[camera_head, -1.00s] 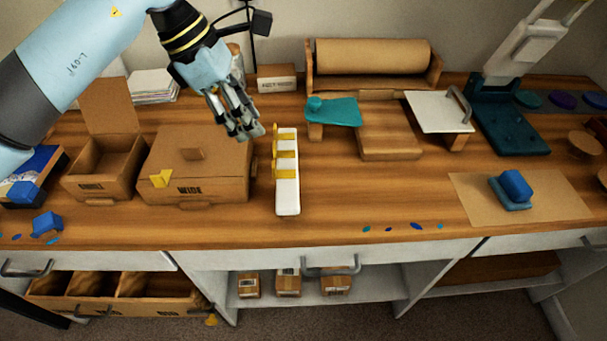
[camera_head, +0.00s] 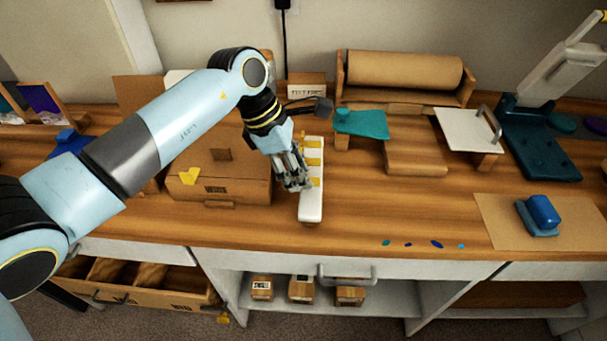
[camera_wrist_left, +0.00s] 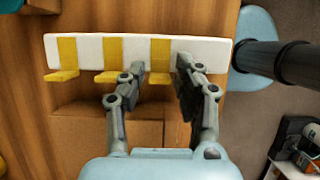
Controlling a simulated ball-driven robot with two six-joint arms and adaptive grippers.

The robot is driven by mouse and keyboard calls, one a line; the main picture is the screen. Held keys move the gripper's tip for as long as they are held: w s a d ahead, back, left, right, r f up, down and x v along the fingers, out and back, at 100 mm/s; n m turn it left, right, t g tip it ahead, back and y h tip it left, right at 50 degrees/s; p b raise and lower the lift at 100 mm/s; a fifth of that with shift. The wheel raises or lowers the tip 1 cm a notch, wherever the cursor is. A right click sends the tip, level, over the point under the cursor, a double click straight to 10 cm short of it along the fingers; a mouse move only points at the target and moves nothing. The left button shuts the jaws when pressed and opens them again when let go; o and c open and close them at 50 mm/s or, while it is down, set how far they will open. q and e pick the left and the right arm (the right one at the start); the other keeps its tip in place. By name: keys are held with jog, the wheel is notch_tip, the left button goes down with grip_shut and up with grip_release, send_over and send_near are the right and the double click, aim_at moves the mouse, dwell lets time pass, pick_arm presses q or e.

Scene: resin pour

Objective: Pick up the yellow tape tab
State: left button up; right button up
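A white strip holder (camera_head: 311,209) stands on the wooden bench with three yellow tape tabs along it. In the left wrist view the tabs show as a left one (camera_wrist_left: 68,57), a middle one (camera_wrist_left: 112,58) and a right one (camera_wrist_left: 160,58). My left gripper (camera_head: 295,187) is over the near part of the holder. It is open, and in the left wrist view its fingertips (camera_wrist_left: 160,68) lie either side of the right tab. Whether they touch it I cannot tell. In the head view the gripper partly hides the holder. My right gripper is not in view.
A cardboard box (camera_head: 238,190) with a yellow piece (camera_head: 189,176) on it stands left of the holder. A teal scoop-shaped piece (camera_head: 362,123) and a wooden ramp (camera_head: 415,155) are behind to the right.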

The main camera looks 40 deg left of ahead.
pick_arm(q)
jog(key=c, duration=0.4)
